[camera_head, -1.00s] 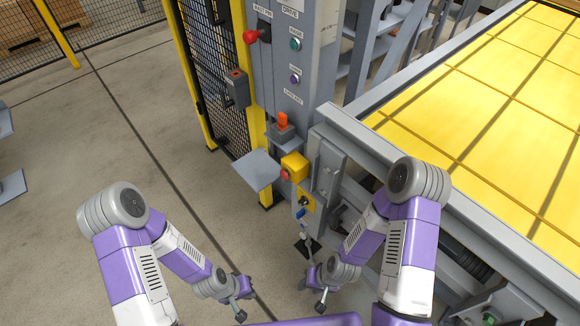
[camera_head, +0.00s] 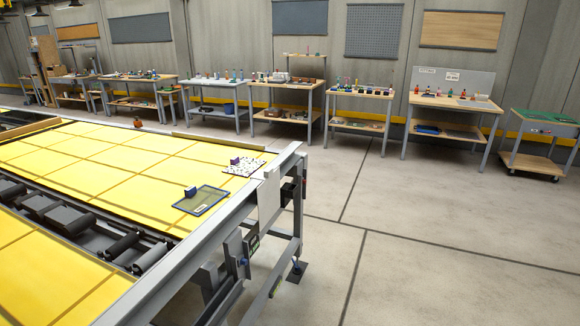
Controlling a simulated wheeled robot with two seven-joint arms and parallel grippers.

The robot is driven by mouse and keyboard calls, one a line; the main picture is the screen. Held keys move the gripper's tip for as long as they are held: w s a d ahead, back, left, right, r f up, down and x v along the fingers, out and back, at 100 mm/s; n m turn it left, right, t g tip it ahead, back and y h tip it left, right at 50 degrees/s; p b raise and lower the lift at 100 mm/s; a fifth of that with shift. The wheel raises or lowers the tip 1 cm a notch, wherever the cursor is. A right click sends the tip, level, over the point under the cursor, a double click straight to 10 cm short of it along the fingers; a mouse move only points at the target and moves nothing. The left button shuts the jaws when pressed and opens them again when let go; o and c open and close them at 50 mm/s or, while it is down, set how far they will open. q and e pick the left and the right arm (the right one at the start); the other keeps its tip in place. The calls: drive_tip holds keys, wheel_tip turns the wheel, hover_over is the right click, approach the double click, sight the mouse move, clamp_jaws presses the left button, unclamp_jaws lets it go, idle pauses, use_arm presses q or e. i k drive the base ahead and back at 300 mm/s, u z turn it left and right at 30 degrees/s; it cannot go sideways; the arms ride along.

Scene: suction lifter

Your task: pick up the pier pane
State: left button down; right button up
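Two flat pieces lie on the near right corner of the yellow-topped table. One is a see-through pane with a dark blue edge (camera_head: 203,201), with a small blue block (camera_head: 190,191) at its upper left and a small pale label. The other is a white speckled panel (camera_head: 243,168) just behind it, with a purple block (camera_head: 235,161) on it. I cannot read which one is the pier pane. Neither of my grippers is in view.
The yellow-topped table (camera_head: 75,170) has a grey metal frame, with a roller gap (camera_head: 75,220) in its surface. Workbenches (camera_head: 288,87) with small items line the back wall. A green-topped cart (camera_head: 541,125) stands at far right. The concrete floor (camera_head: 400,240) at right is clear.

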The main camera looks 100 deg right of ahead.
sight(244, 167)
drive_tip(key=z, duration=2.75)
